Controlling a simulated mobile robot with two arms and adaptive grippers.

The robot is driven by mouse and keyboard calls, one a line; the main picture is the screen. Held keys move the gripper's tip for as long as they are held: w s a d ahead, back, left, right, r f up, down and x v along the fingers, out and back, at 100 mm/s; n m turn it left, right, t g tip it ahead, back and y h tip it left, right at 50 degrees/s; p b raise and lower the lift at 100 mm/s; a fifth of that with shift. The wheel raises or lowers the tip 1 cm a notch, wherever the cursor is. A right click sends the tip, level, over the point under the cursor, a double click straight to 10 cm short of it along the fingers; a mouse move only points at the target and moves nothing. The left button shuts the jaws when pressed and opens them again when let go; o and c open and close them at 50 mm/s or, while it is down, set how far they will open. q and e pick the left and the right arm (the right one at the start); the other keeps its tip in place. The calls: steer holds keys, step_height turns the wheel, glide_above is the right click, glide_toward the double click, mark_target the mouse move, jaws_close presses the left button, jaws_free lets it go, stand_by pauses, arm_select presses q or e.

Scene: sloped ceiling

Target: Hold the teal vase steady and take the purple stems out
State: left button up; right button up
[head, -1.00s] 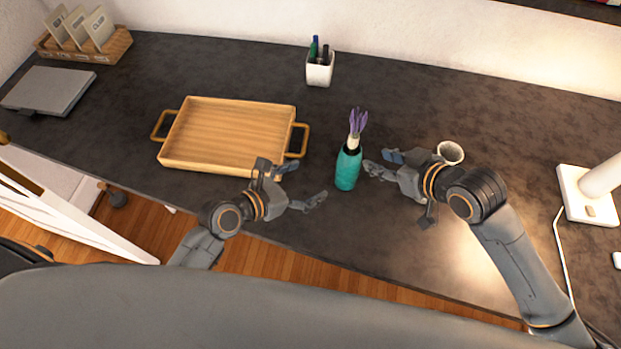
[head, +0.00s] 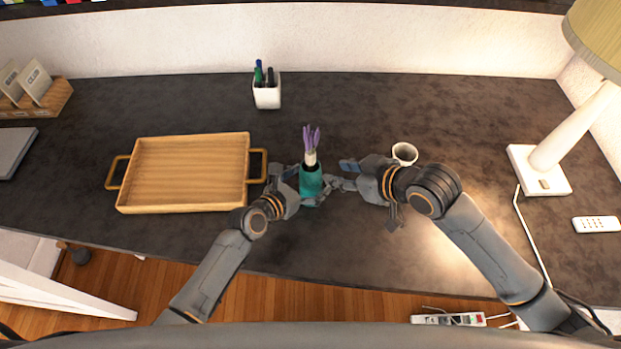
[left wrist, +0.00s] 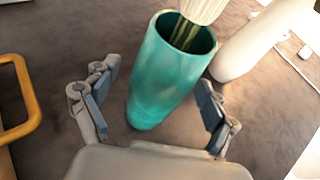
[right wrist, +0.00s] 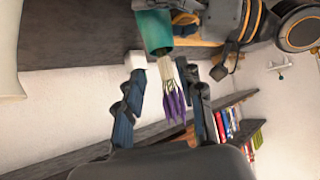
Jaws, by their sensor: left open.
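The teal vase (head: 311,181) stands upright on the dark desk, with the purple stems (head: 311,140) rising from its mouth. My left gripper (head: 304,190) is open, its fingers on either side of the vase. In the left wrist view the vase (left wrist: 160,85) is between the spread fingers (left wrist: 150,112), with gaps showing. My right gripper (head: 342,176) is just right of the vase. In the right wrist view its fingers (right wrist: 168,105) are apart, and the purple flower heads (right wrist: 175,103) lie in line between them; the stems' lower ends are hidden in the vase (right wrist: 154,30).
A wooden tray (head: 122,205) lies left of the vase. A white pen holder (head: 267,96) stands behind. A white cup (head: 404,153) is close behind my right gripper. A lamp (head: 540,172) stands at the right. The desk between the pen holder and the lamp is mostly clear.

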arm_select(q)
steer(key=shift+w+d+f, duration=0.15)
